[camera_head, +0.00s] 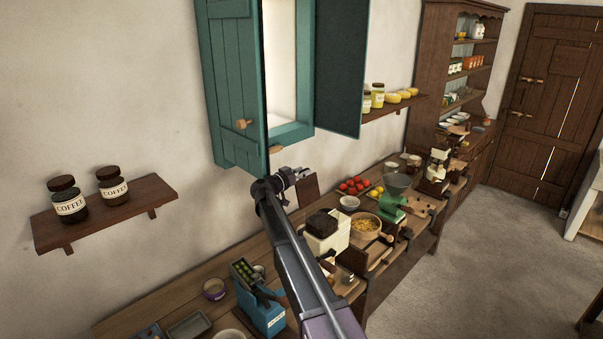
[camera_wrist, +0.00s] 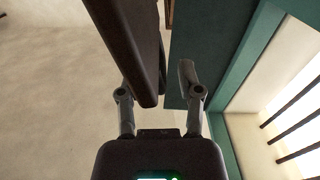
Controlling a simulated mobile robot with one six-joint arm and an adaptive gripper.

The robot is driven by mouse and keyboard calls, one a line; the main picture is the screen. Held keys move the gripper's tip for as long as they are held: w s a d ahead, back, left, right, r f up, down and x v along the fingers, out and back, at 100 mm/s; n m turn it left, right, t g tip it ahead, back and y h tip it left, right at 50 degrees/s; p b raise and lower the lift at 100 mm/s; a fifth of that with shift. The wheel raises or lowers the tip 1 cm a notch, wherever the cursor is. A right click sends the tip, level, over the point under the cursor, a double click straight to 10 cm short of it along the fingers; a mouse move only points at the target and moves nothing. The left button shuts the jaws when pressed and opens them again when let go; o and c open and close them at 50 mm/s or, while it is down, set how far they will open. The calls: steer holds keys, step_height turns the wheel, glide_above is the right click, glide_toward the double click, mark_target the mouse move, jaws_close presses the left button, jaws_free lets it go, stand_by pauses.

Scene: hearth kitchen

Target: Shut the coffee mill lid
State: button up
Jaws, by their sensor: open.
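A cream mill-like box with a dark top (camera_head: 326,226) stands on the counter just right of my arm; its lid state is unclear. A blue mill-like box (camera_head: 262,312) with green contents in its open top stands left of my arm. I cannot tell which is the coffee mill. My gripper (camera_head: 285,182) is high above the counter by the teal shutter. In the wrist view my gripper (camera_wrist: 158,85) is open. A dark brown board (camera_wrist: 132,45) shows close to its left finger; contact is unclear.
Teal shutters (camera_head: 235,80) frame the window near my gripper. A wall shelf (camera_head: 105,210) holds coffee jars. A wooden bowl (camera_head: 364,228), a green mill with a grey hopper (camera_head: 392,207) and red fruit (camera_head: 354,185) crowd the counter. Floor is free at right.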

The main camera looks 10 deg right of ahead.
stand_by(0.3)
jaws_close()
steer(key=shift+d, duration=0.15)
